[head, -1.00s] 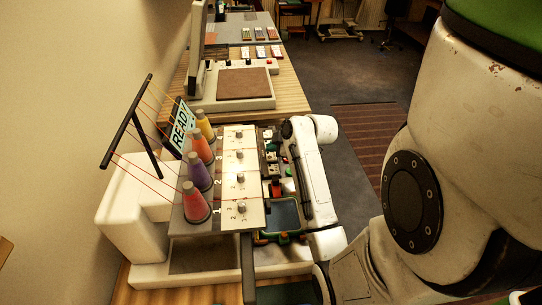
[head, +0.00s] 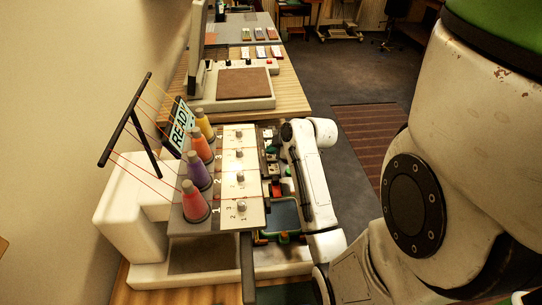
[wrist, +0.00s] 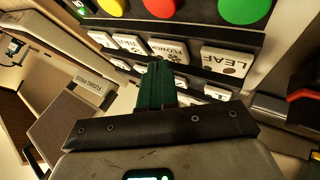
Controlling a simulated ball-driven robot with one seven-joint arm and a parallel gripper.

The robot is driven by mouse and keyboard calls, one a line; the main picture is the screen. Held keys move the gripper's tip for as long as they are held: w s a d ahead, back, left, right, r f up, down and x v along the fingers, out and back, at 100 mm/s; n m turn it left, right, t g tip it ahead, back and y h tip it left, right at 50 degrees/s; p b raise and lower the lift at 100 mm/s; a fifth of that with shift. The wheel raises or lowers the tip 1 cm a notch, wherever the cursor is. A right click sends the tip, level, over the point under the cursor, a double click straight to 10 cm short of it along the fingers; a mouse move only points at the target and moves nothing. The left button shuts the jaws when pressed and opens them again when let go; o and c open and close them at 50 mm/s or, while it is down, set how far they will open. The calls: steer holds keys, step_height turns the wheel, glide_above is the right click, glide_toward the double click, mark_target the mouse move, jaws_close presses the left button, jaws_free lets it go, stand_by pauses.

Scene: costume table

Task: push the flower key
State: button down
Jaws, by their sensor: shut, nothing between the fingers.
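In the wrist view, the flower key (wrist: 169,49) is a white key with dark lettering in a row of similar keys. The leaf key (wrist: 226,61) is to its right. My gripper (wrist: 156,66) shows as closed green fingers pointing at the key row. Its tips are just below the flower key in the picture, overlapping its lower left edge. I cannot tell whether they touch it. In the head view my arm hides most of the key panel, and I cannot make out the flower key there.
Large round buttons, yellow (wrist: 160,6), red (wrist: 114,6) and green (wrist: 243,9), sit above the keys. In the head view, several thread cones (head: 194,202) stand left of a white numbered panel (head: 240,165). A READY display (head: 180,128) stands behind them.

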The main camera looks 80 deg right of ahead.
mark_target(273, 157)
steer(key=shift+f, duration=0.3)
stand_by(0.4)
steer(key=shift+r+p, duration=0.75)
steer(key=shift+r, duration=0.2)
steer(key=shift+r+p, duration=2.5)
steer(key=shift+r, duration=0.5)
